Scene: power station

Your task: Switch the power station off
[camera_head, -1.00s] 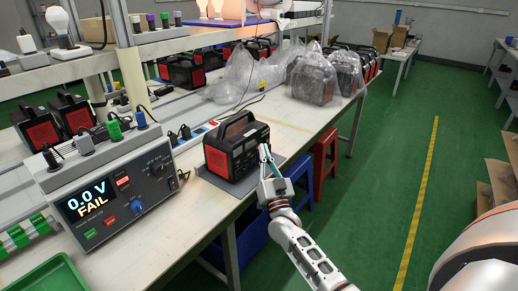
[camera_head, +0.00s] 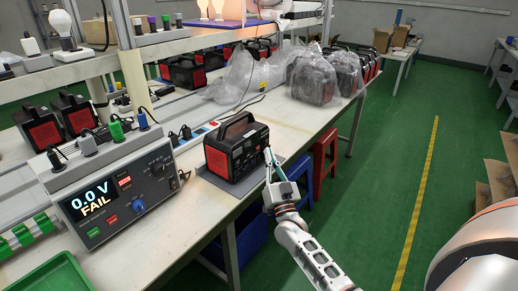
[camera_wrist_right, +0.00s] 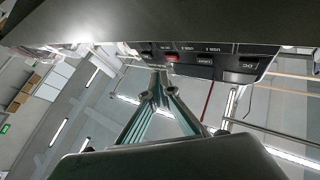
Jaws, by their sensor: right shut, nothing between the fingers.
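The power station (camera_head: 234,147), a black and red box with a top handle, stands upright on a grey mat at the bench's front edge. Its panel side faces my right gripper (camera_head: 268,153). The right gripper is shut and empty, with its fingertips just beside the panel's right side; in the head view a small gap seems to show. In the right wrist view the panel's lower edge (camera_wrist_right: 205,58) shows several labelled ports and one red button (camera_wrist_right: 171,57), ahead of the fingertips (camera_wrist_right: 158,75). The power station's screen is not readable. My left gripper is out of view.
A tester (camera_head: 120,195) reading "0.0 V FAIL" stands left of the power station. Plastic-wrapped units (camera_head: 312,80) stand farther back on the bench (camera_head: 178,215). Red (camera_head: 325,153) and blue stools stand under the bench edge.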

